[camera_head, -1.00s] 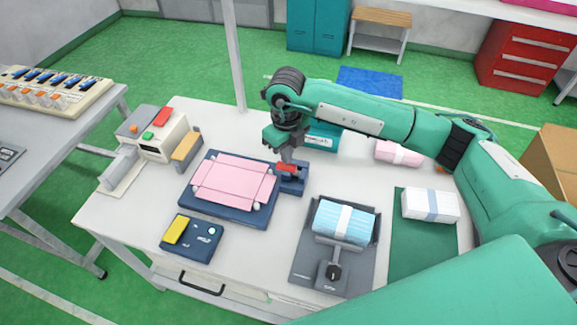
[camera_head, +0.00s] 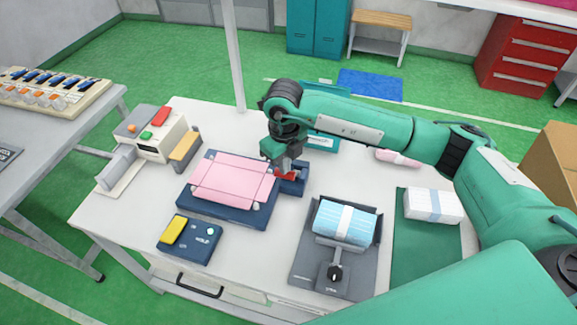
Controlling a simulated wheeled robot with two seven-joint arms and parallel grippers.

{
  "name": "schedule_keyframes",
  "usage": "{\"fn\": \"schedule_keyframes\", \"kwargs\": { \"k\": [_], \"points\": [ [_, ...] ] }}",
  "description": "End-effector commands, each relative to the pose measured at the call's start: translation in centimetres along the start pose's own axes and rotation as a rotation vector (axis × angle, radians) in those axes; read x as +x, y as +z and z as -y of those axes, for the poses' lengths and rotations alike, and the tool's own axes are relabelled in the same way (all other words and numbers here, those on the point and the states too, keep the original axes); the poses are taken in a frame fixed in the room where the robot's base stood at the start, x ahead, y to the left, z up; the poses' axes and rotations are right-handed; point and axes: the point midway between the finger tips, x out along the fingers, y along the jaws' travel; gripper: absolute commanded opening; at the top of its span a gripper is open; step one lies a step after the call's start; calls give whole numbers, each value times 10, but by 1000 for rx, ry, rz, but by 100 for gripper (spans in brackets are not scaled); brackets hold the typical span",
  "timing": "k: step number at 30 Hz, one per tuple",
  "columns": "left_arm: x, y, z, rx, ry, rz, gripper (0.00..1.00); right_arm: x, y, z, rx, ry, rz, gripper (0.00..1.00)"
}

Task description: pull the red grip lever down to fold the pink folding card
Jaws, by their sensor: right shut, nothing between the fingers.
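The pink folding card (camera_head: 233,185) lies on the dark blue folding fixture (camera_head: 221,209) at the middle left of the table. The red grip lever (camera_head: 286,175) is at the fixture's right side, low by a dark blue block (camera_head: 297,184). My right gripper (camera_head: 283,168) points down right at the red lever, its fingers shut with nothing seen between them. It partly hides the lever; whether the fingers touch it I cannot tell. My left gripper is not in view.
A grey stand with a blue mask bundle (camera_head: 344,221) is front right. A white bundle (camera_head: 432,205) lies on a green mat (camera_head: 411,258). A control box with a yellow button (camera_head: 174,231) is in front of the fixture. A sealing machine (camera_head: 160,135) stands back left.

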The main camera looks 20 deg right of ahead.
Motion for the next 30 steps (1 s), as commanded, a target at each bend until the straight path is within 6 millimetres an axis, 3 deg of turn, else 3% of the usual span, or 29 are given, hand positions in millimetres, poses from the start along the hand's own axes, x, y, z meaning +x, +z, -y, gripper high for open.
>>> {"fn": "schedule_keyframes", "kwargs": {
  "k": [16,30],
  "points": [
    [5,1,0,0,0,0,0,9,-4,-4,2,-2,-2,0],
    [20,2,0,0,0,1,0,29,-12,-18,2,-3,-2,0]
  ]
}}
